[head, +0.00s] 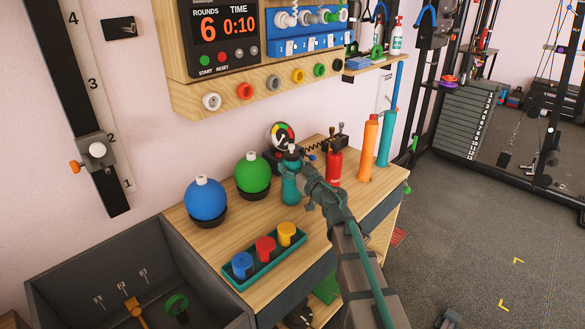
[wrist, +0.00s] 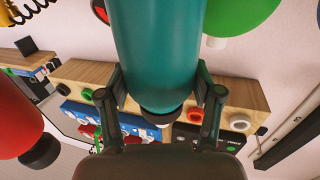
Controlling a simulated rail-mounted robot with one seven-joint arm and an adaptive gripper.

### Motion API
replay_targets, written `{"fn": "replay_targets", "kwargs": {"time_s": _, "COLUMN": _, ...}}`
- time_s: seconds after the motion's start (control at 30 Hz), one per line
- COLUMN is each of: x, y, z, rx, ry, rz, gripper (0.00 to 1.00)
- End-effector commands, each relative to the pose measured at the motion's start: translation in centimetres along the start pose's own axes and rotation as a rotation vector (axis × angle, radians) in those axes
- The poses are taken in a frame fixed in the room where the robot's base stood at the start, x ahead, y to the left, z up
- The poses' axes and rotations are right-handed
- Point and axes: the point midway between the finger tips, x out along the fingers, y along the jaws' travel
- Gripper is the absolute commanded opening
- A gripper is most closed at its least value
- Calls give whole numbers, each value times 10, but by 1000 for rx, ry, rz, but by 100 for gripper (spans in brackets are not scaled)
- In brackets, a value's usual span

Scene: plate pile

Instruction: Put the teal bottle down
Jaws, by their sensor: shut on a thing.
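The teal bottle (head: 290,188) is upright over the wooden bench top, between the green ball and the red bottle. My gripper (head: 302,176) reaches it from the front right and is shut on it. In the wrist view, my gripper (wrist: 160,108) has one finger on each side of the teal bottle (wrist: 156,45), close to its dark cap. That view looks upside down, with the cap low in the picture. The bottle's base is out of the wrist view, and I cannot tell from the head view whether it touches the bench.
A red bottle (head: 334,168) stands to the right, with orange (head: 369,148) and teal (head: 386,138) cylinders beyond. Green (head: 252,174) and blue (head: 205,200) balls stand left. A gauge (head: 282,136) is behind. A tray (head: 262,268) of coloured pieces lies in front.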

Motion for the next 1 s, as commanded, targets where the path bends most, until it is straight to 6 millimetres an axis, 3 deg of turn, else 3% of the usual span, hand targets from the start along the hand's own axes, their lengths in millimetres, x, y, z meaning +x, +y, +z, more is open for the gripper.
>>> {"fn": "replay_targets", "kwargs": {"time_s": 0.1, "x": 0, "y": 0, "z": 2, "rx": 1, "ry": -1, "rz": 0, "gripper": 3}}
{"fn": "replay_targets", "kwargs": {"time_s": 0.13, "x": 0, "y": 0, "z": 3, "rx": 1, "ry": -1, "rz": 0, "gripper": 67}}
{"fn": "replay_targets", "kwargs": {"time_s": 0.27, "x": 0, "y": 0, "z": 3, "rx": 0, "ry": 0, "rz": 0, "gripper": 88}}
{"fn": "replay_targets", "kwargs": {"time_s": 0.73, "x": -2, "y": 0, "z": -1, "rx": 0, "ry": 0, "rz": 0, "gripper": 90}}
{"fn": "replay_targets", "kwargs": {"time_s": 1.0, "x": -48, "y": -1, "z": -2, "rx": 1, "ry": -2, "rz": 2, "gripper": 90}}
